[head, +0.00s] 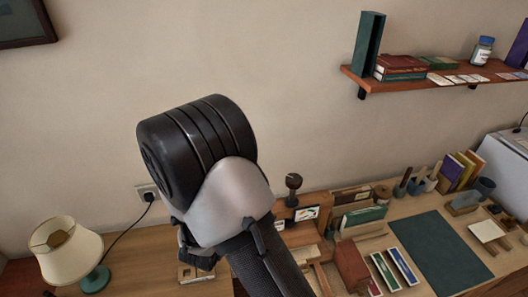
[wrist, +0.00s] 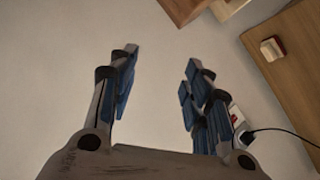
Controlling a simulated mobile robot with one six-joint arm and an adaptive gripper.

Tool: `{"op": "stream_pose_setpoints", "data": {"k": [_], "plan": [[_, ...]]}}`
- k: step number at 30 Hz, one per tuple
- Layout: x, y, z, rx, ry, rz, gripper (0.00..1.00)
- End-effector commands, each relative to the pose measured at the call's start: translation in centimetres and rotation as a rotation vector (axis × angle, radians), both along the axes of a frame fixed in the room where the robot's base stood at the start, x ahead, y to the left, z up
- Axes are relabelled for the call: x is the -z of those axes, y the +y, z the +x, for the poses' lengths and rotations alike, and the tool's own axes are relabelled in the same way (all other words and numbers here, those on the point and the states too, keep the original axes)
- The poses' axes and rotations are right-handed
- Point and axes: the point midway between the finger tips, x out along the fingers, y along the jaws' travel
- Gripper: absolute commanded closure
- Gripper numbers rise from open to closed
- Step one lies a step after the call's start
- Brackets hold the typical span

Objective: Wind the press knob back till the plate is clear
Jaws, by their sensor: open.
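The dark round press knob (head: 293,182) stands upright at the back of the desk in the head view, just right of my arm. Below it is the wooden press frame (head: 306,236), partly hidden by my arm. The plate cannot be made out, so its height and what it touches cannot be told. My gripper (wrist: 160,62) is open and empty in the wrist view, with bare wall between its blue-padded fingers. It is apart from the knob, which I cannot identify in the wrist view. In the head view my arm largely hides the gripper.
A lamp (head: 68,250) stands at the left, its cord running to a wall socket (head: 147,192). Right of the press are books (head: 363,215) and a dark green mat (head: 440,254). A shelf (head: 440,77) hangs above right. A small block (wrist: 272,48) lies on the desk.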

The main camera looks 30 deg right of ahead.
Motion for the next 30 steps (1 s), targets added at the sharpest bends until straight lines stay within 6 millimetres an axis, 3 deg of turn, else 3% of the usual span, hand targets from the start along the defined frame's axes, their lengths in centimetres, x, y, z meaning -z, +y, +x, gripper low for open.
{"op": "stream_pose_setpoints", "data": {"k": [3,6,13,20,30], "plan": [[0.9,-2.9,-2.8,0.058,0.075,-0.288,0.55],[0.6,-4.6,-5.2,0.094,0.132,-0.508,0.55],[-0.5,-5.9,-8.3,0.131,0.211,-0.794,0.55],[-0.6,-7.8,-7.6,0.141,0.220,-0.823,0.55],[-0.7,-14.1,-3.9,0.143,0.218,-0.821,0.55]]}}
